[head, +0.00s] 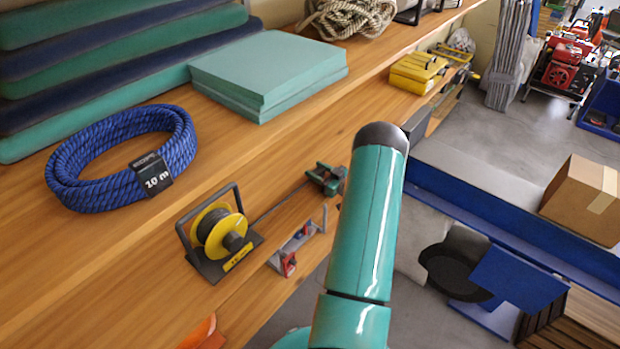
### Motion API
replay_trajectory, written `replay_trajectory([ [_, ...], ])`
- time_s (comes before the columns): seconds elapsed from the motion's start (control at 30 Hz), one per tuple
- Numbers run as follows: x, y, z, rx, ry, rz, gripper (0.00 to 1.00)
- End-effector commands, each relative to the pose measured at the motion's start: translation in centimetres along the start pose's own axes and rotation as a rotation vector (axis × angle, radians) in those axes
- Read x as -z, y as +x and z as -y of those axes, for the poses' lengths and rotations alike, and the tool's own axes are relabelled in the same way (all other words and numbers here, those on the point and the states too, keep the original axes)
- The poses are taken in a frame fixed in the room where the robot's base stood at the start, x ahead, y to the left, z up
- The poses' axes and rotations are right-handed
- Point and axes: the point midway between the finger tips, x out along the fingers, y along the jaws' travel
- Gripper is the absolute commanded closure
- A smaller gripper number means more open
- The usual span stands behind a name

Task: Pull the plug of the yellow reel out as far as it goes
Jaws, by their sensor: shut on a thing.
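The yellow reel (218,228) stands in a dark frame on the wooden shelf, left of my arm. It has a yellow flange, a dark hub and a yellow label on its base. A thin dark cable (280,201) runs from it, up and to the right, to my gripper. My gripper (321,178) is small in the picture, partly behind my arm, and shut on the plug at the cable's end. The plug itself is too small and covered to make out. The cable looks straight.
A grey frame with red and blue parts (300,238) stands right of the reel, near the shelf edge. A blue rope coil (75,165), teal slabs (262,80) and yellow cases (417,70) also lie on the wood. An orange object (203,333) shows at the bottom.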

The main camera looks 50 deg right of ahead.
Motion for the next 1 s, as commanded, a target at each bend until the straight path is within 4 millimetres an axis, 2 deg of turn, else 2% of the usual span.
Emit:
replay_trajectory([
  [0.4, 0.0, -0.2, -0.6, -0.008, -0.002, 0.002, 0.96],
  [0.43, 0.0, -0.2, -0.6, -0.008, -0.002, 0.002, 0.53],
  [0.53, 0.0, -0.2, -0.5, -0.007, -0.002, 0.001, 0.33],
  [0.83, 0.0, -0.1, -0.4, -0.003, 0.0, 0.001, 0.33],
  [1.0, 0.0, -1.6, -0.5, -0.004, 0.001, 0.001, 0.33],
])
